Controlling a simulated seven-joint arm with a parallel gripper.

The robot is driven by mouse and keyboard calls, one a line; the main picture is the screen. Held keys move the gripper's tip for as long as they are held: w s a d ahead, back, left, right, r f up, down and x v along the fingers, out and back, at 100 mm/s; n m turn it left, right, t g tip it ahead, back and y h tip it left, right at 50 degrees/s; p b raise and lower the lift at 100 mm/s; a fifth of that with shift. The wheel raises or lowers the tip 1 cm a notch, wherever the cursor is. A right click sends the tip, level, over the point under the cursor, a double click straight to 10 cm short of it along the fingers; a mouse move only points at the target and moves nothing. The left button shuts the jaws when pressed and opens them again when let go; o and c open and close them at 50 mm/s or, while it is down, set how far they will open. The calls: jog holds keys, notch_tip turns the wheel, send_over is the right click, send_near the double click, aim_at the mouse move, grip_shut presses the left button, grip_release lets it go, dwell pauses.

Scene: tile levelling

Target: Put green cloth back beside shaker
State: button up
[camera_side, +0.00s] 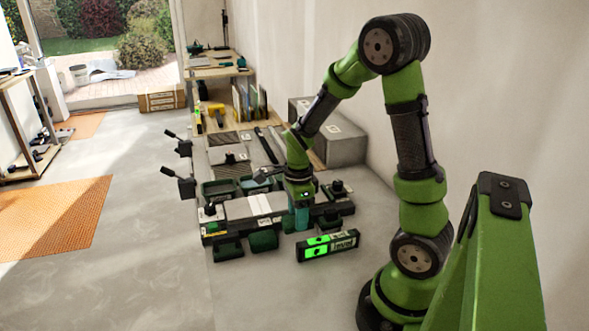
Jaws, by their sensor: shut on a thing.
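My gripper (299,203) points down over the right part of the low work platform. It is shut on a teal-green piece (301,219) that hangs just below it and looks like the green cloth. The fingertips are too small and covered to make out. Another small teal item (263,174) lies by the dark green trays (219,189) to the left of my wrist. I cannot pick out the shaker for certain at this size.
Grey boxes (335,139) stand by the wall behind. Floor at the front left is clear.

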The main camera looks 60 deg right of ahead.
jog(key=shift+f, duration=0.55)
jog(key=shift+f, duration=1.5)
jog(key=o, duration=1.4)
jog(key=shift+w+r, duration=0.1)
notch_tip(320, 180, up, 2)
jog(key=shift+w+d+r, duration=0.1)
jog(key=shift+d+r, duration=0.05)
jog(key=shift+r, duration=0.05)
jog(key=shift+s+r, duration=0.2)
jog(key=shift+r, duration=2.55)
